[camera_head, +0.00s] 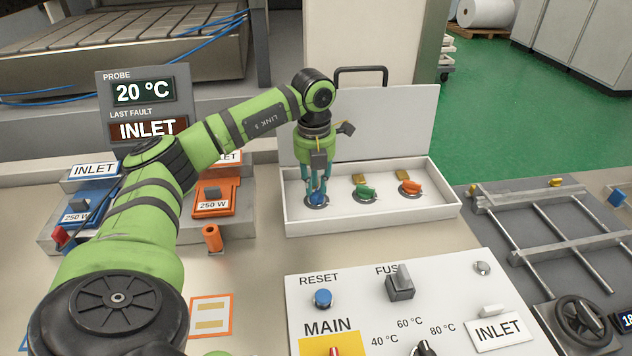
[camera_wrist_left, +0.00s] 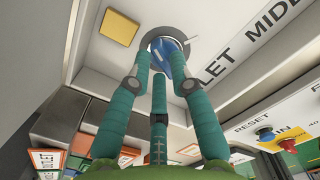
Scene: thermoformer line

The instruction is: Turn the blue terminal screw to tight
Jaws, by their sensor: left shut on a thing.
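The blue terminal screw (camera_head: 316,198) is the leftmost of three screws in the open white terminal box (camera_head: 400,214). My left gripper (camera_head: 317,190) reaches down onto it from above, its teal fingers shut around the blue knob. In the left wrist view the blue screw (camera_wrist_left: 170,58) sits in a round grey seat between the fingertips (camera_wrist_left: 165,66), and a light pointer mark shows beside it. The screw's exact turn is hard to read. The green screw (camera_head: 365,193) and the orange screw (camera_head: 409,187) stand to the right. My right gripper is not seen.
A control panel (camera_head: 455,290) with a blue reset button, fuse switch and dial stands in front of the box. Blue and orange 250 W blocks (camera_head: 215,198) stand left. The probe display (camera_head: 145,92) reads 20 °C, last fault INLET. A metal frame (camera_head: 550,220) lies right.

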